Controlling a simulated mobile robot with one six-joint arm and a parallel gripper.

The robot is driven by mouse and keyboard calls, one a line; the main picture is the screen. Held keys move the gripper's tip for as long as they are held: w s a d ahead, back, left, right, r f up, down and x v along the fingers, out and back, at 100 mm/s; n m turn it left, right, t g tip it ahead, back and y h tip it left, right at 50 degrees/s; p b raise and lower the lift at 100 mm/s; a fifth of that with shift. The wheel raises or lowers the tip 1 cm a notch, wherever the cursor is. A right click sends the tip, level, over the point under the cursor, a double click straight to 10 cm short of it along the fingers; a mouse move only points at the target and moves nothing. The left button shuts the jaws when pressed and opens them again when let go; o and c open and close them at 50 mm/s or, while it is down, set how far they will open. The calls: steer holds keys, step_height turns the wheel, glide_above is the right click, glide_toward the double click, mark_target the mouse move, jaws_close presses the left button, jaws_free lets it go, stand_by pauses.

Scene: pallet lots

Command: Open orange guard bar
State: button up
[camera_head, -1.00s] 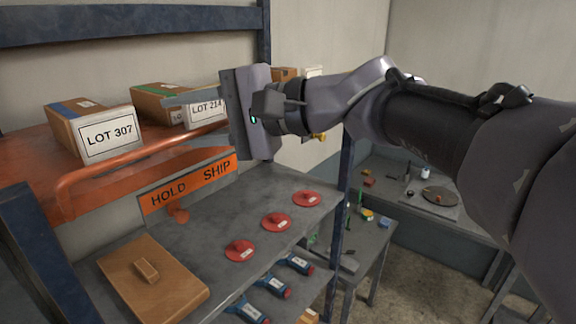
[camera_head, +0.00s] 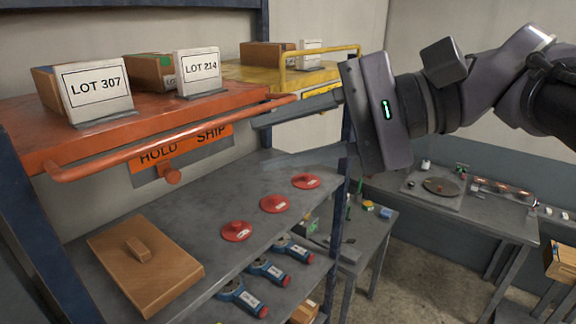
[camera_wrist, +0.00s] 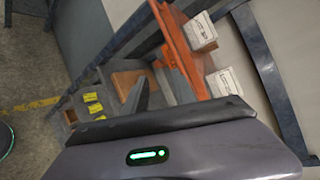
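The orange guard bar (camera_head: 190,133) runs along the front of the orange shelf (camera_head: 125,120) in the head view. It lies low, at or just below the shelf's front edge, with its left end bent back to the shelf. My gripper (camera_head: 260,142) is to the right, its fingers pointing left and spread apart with nothing between them. The upper fingertip is close to the bar's right end; I cannot tell whether they touch. In the wrist view, a dark finger shows below the orange shelf (camera_wrist: 177,42).
Boxes with cards LOT 307 (camera_head: 97,90) and LOT 214 (camera_head: 197,72) stand on the orange shelf. A yellow shelf with a raised yellow bar (camera_head: 325,52) is behind my gripper.

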steer(key=s+d+f+h+b, duration=0.1)
steer(key=f+b, duration=0.3)
steer(key=f, duration=0.7)
steer(key=s+f+h+b, duration=0.3)
steer(key=f+h+b, duration=0.1)
steer(key=f, duration=0.8)
steer(key=s+d+f+h+b, duration=0.1)
steer(key=s+f+h+b, duration=0.1)
steer(key=f+b, duration=0.4)
step_height(320, 180, down, 5)
steer(key=shift+s+d+f+h, duration=0.15)
steer(key=shift+s+d+h, duration=0.2)
steer(key=shift+s, duration=0.1)
